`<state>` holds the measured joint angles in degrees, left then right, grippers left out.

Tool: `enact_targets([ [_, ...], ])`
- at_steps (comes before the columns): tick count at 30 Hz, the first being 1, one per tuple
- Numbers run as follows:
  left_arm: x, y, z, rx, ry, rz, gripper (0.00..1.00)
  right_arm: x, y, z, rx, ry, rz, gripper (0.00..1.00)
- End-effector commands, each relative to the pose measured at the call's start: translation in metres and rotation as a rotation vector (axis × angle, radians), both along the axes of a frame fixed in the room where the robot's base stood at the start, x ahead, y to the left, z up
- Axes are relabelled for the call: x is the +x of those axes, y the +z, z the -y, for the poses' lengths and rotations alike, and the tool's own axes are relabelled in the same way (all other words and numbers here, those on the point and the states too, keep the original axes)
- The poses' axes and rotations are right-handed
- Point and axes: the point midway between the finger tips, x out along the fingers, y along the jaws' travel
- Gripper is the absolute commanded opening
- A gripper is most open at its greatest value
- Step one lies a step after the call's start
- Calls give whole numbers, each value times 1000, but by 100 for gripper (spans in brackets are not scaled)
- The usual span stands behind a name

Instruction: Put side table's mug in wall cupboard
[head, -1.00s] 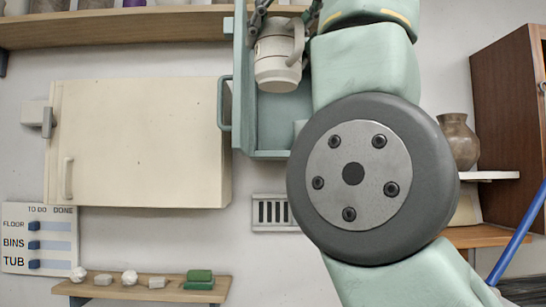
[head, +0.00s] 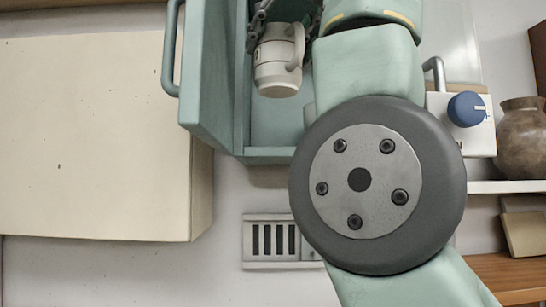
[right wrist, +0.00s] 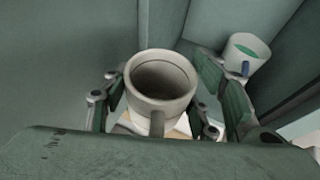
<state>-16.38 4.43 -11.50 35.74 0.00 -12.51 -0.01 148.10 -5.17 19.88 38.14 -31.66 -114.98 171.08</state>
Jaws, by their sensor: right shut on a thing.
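The mug (head: 277,68) is off-white with a darker band, and its handle faces right in the head view. My right gripper (head: 284,22) is shut around its upper part and holds it roughly upright. In the right wrist view the mug (right wrist: 160,88) is between the fingers, and its inside looks empty. The wall cupboard (head: 268,155) is teal and open, its door (head: 207,85) swung out to the left. The mug overlaps the opening; teal walls surround it in the wrist view. How deep it is inside, and whether it touches the floor, I cannot tell. My left gripper is not in view.
A white cup (right wrist: 243,62) with green inside stands beyond the right finger, near a teal wall. A cream cabinet (head: 90,140) is at the left. A wall vent (head: 270,240) is below the cupboard. A brown vase (head: 522,140) and a blue-knobbed box (head: 470,120) are at the right.

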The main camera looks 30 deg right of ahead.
Motion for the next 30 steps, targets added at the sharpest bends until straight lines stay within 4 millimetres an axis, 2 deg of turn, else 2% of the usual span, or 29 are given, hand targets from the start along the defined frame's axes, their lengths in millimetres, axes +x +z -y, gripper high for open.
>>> enact_targets([
  [1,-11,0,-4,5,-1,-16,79,1,1,1,0,0,2,18],
  [3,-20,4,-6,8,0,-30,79,6,2,4,2,-1,0,18],
  [6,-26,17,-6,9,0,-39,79,22,5,14,2,-3,-2,18],
  [13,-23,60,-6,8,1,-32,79,71,8,45,2,-5,-3,18],
  [21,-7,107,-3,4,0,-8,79,118,7,74,0,-4,-4,18],
  [29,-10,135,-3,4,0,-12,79,168,5,104,0,-1,-4,18],
  [30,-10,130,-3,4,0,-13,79,170,-4,105,-1,-2,0,18],
])
